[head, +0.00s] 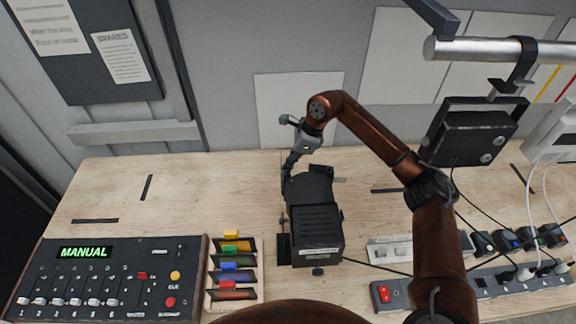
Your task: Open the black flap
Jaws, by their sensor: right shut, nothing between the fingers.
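A black box-like device (317,236) stands on the wooden bench near the middle, with a ribbed top and a pale label on its near edge. A black part (311,184) at its far end looks like the flap; I cannot tell how far it is open. My right gripper (288,166) is at the far left corner of this part, pointing down. Its fingers are shut with nothing between them. Whether they touch the black part is not clear. My left gripper is not in view.
A control panel (105,283) with a green MANUAL display and a rack (234,293) of coloured items stand at left. A power strip (500,286) with plugs and cables lies at right. A black box (468,137) hangs from a metal rail (500,50). The bench's left rear is clear.

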